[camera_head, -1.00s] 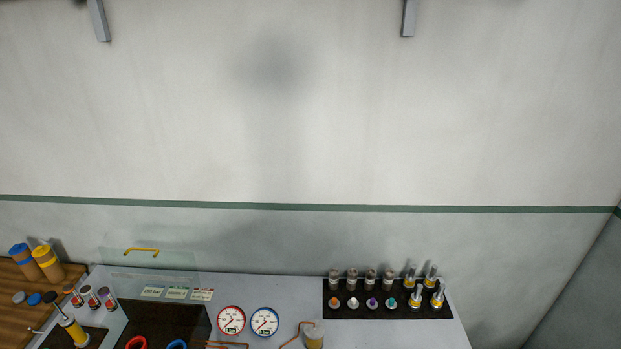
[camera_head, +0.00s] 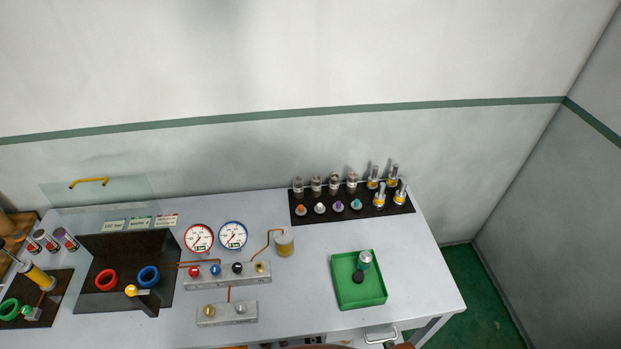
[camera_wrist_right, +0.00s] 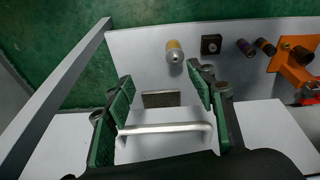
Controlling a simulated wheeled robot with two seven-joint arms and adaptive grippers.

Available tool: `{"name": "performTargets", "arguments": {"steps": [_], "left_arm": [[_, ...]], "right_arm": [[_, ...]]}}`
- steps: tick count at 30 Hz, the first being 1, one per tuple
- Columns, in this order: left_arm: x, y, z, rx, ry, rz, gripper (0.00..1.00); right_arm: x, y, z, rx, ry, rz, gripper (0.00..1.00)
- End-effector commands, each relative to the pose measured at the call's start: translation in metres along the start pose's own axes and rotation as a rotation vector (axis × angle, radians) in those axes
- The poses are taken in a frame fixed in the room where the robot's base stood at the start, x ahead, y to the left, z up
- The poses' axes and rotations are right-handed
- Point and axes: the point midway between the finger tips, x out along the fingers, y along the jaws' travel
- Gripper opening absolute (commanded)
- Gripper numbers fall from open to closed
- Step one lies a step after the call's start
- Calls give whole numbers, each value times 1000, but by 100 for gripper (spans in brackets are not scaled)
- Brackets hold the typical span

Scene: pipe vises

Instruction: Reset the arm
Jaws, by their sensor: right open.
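My right gripper (camera_wrist_right: 162,82) shows in the right wrist view, with its two green-padded fingers spread apart. A pale bar handle (camera_wrist_right: 165,130) lies between the fingers, low in that view. I see no finger closed on it. A metal handle (camera_head: 380,334) also shows at the table's front edge in the head view. Only a small brown shape shows at the bottom edge there, and I cannot tell what it is. My left gripper is not in view.
A green tray (camera_head: 338,293) holding a vial and a black piece sits on the grey table (camera_head: 310,265). Gauges (camera_head: 232,235), valve blocks and a dark bottle rack (camera_head: 315,213) stand behind. In the wrist view, a yellow-grey cylinder (camera_wrist_right: 174,51) and an orange vise (camera_wrist_right: 292,62) lie beyond the fingers.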

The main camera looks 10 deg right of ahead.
Motion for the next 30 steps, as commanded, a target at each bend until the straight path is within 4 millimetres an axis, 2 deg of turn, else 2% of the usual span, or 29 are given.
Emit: {"name": "performTargets", "arguments": {"steps": [1,6,8,9,12,15,18,21,30], "left_arm": [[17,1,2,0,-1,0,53],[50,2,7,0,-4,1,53],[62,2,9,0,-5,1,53],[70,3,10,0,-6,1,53],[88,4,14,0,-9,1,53],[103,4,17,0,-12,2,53],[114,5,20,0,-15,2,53],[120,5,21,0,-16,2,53],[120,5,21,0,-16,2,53]], "right_arm": [[42,-4,20,-5,-19,-4,51],[146,-17,88,-24,-60,-16,51],[178,-21,115,-31,-73,-20,51],[198,-24,136,-36,-84,-23,51],[240,-29,185,-48,-107,-29,51],[271,-32,230,-58,-127,-34,51],[289,-34,266,-67,-143,-38,51],[297,-34,288,-73,-150,-40,51],[298,-34,290,-73,-152,-40,51]]}}
